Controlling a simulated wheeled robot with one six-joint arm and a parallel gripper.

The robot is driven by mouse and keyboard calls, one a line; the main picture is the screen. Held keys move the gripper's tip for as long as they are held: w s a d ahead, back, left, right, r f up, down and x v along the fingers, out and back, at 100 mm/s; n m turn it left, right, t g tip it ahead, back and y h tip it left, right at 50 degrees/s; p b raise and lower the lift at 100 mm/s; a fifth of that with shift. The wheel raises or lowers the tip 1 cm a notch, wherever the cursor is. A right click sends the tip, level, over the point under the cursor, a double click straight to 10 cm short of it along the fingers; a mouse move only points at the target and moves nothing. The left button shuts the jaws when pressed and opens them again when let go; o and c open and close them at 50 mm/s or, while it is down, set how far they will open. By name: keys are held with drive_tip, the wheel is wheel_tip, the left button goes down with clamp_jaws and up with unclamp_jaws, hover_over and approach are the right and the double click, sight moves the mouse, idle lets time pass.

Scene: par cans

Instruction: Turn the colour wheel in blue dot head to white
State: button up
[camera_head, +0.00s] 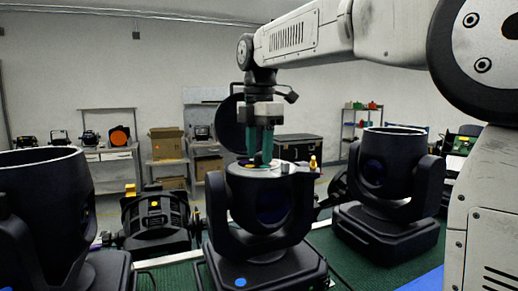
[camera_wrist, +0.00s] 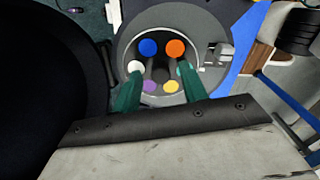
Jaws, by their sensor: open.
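The blue dot head (camera_head: 268,215) is the black moving-head lamp at the centre, with a blue dot (camera_head: 240,282) on its base. Its top is open. In the wrist view the colour wheel (camera_wrist: 161,60) lies inside a round rim, with blue (camera_wrist: 148,47), orange (camera_wrist: 175,48), yellow (camera_wrist: 171,86), purple (camera_wrist: 149,86) and white (camera_wrist: 135,67) discs around a dark middle. A teal-green disc is partly hidden by the right finger. My gripper (camera_head: 260,160) points down at the opening; its green fingers are apart on either side of the wheel's middle. Whether they touch the wheel, I cannot tell.
Other black lamp heads stand at the left (camera_head: 45,210) and right (camera_head: 390,190). A dark round lid (camera_head: 231,125) stands raised behind the centre head. A yellow piece (camera_head: 313,162) is at the opening's right. Shelves and boxes line the back wall.

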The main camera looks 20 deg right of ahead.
clamp_jaws()
